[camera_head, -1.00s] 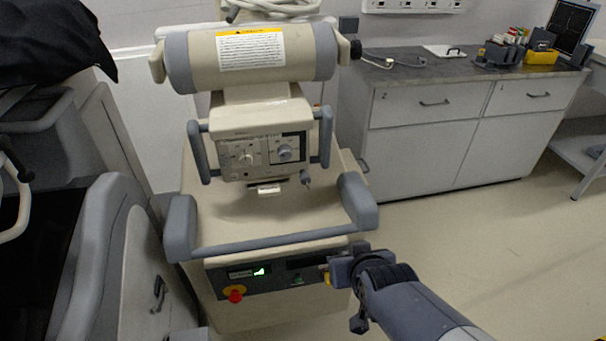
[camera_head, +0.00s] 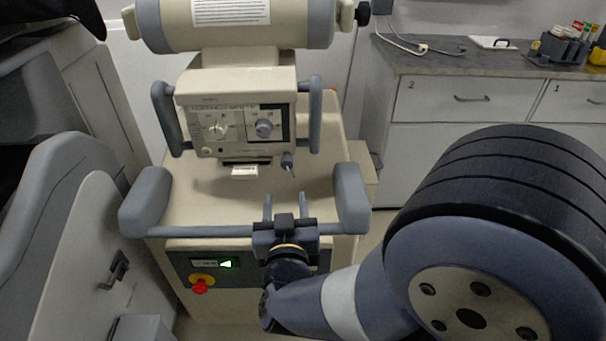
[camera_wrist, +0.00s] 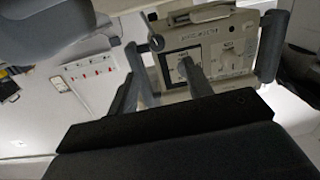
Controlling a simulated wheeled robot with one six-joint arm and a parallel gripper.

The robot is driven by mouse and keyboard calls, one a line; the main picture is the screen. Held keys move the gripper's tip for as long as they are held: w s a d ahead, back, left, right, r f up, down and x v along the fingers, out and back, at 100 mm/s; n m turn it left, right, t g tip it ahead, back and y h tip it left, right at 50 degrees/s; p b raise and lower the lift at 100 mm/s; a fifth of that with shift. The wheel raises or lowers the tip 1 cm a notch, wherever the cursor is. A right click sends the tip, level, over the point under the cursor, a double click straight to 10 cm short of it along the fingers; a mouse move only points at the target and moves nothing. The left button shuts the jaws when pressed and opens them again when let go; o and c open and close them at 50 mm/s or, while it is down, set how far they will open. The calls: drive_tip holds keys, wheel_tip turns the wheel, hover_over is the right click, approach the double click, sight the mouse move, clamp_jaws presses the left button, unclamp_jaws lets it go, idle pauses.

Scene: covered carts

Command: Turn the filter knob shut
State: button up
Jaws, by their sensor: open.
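The control panel (camera_head: 236,126) on the beige machine carries two knobs: a pale pointer knob (camera_head: 217,128) on the left and a round grey knob (camera_head: 264,128) in a dark-framed section on the right. I cannot read which one is the filter knob. My gripper (camera_head: 285,204) is open and empty, its two fingers pointing at the machine, below the panel and apart from it, by the front handle bar. In the wrist view my gripper (camera_wrist: 160,82) has the panel (camera_wrist: 208,64) ahead, turned over in the picture; one finger partly covers the dark-framed section.
A grey handle bar (camera_head: 205,232) crosses the machine's front, with upright grey handles (camera_head: 316,113) beside the panel. A small lever (camera_head: 288,161) sticks out under it. A red stop button (camera_head: 200,287) is low on the front. A cabinet (camera_head: 470,105) stands right.

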sight(287, 166)
drive_tip(key=w, duration=0.7)
drive_tip(key=w+b, duration=0.1)
drive_tip(key=w, duration=0.2)
drive_tip(key=shift+w+d+f, duration=0.1)
drive_tip(key=shift+w+d, duration=0.2)
drive_tip(key=shift+w, duration=0.05)
drive_tip(key=shift+c, duration=0.5)
drive_tip(key=c, duration=0.9)
